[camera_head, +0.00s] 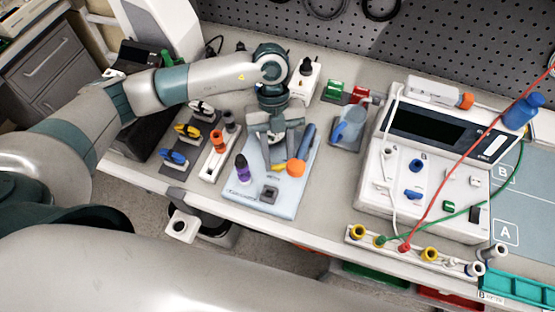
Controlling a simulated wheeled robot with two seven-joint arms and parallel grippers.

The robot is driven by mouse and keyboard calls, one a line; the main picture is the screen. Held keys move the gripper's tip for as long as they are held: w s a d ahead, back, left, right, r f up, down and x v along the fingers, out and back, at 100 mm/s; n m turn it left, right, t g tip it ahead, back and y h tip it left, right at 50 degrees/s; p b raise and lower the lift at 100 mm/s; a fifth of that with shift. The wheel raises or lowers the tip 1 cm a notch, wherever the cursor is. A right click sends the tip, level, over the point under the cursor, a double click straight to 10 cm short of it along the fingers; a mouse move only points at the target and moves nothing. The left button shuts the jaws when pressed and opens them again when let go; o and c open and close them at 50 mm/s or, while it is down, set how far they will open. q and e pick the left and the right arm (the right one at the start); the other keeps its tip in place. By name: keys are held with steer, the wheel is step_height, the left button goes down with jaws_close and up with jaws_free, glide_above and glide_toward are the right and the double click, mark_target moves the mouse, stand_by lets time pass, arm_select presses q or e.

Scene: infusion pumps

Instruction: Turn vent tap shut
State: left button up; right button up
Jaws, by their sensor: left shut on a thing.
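A pale blue board (255,199) lies on the bench in the middle. It bears a purple-topped knob (243,170), a dark square part (268,193) and a blue handle (306,142) with an orange end (296,168). My left gripper (277,138) points down over the board's upper part, just left of the blue handle. Its fingers are shut on a small part there, which seems to be the vent tap. The fingers hide most of that part, so I cannot tell its turn angle. My right gripper is out of view.
A rack of levers (186,139) and a strip with an orange knob (218,142) stand left of the board. A blue part on a tray (345,140) and a white pump unit (400,199) with red and green lines are at the right.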

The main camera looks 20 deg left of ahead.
arm_select(q)
steer(key=m+b, duration=0.1)
steer(key=b, duration=0.1)
steer(key=m+y+b, duration=0.1)
steer(key=m, duration=0.1)
steer(key=shift+w+d+f+m+b, duration=0.1)
steer(key=shift+d+f+m+b, duration=0.1)
steer(key=shift+m+b, duration=0.15)
steer(key=shift+r+m+y+b, duration=0.2)
steer(key=shift+m+y+b, duration=0.5)
steer(key=shift+m+b, duration=0.65)
steer(key=o, duration=1.1)
steer(key=shift+a, duration=0.1)
steer(key=shift+c, duration=0.2)
steer(key=shift+a, duration=0.15)
steer(key=shift+r, duration=0.15)
